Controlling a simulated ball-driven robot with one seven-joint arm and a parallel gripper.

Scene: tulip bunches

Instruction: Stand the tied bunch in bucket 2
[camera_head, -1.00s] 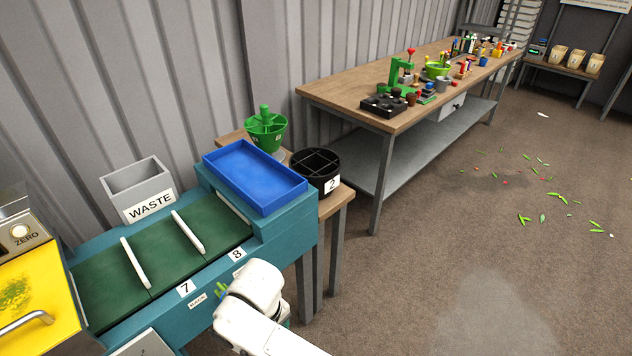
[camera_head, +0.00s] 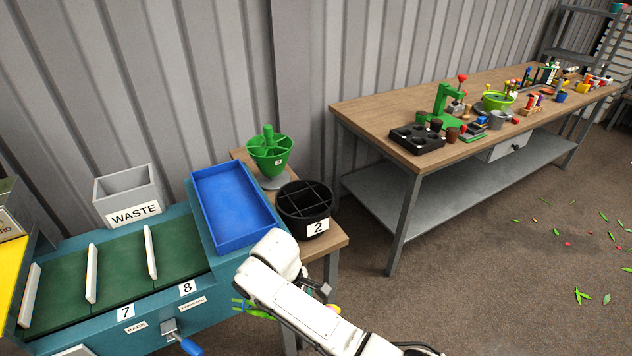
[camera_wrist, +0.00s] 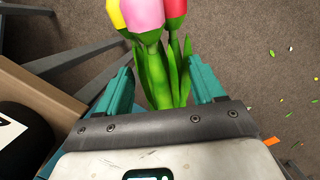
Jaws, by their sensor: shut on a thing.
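The tied bunch shows in the wrist view as tulips with yellow, pink and red blossoms (camera_wrist: 143,15) over green stems and leaves. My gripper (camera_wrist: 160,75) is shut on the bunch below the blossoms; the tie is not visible. In the head view my arm hides most of the bunch, with green leaves (camera_head: 250,309) sticking out to its left. Bucket 2 (camera_head: 290,214) is a round black bucket with dividers and a white "2" label, on a small wooden table. The bunch is in front of that table, apart from the bucket. The black bucket (camera_wrist: 22,142) is partly visible at the wrist view's left edge.
A blue tray (camera_head: 262,239) on the teal conveyor (camera_head: 222,262) lies left of the bucket. A green divided holder (camera_head: 270,158) stands behind it. The small table's edge (camera_head: 338,241) is between my gripper and the bucket. A long workbench (camera_head: 362,122) stands right; floor between is open.

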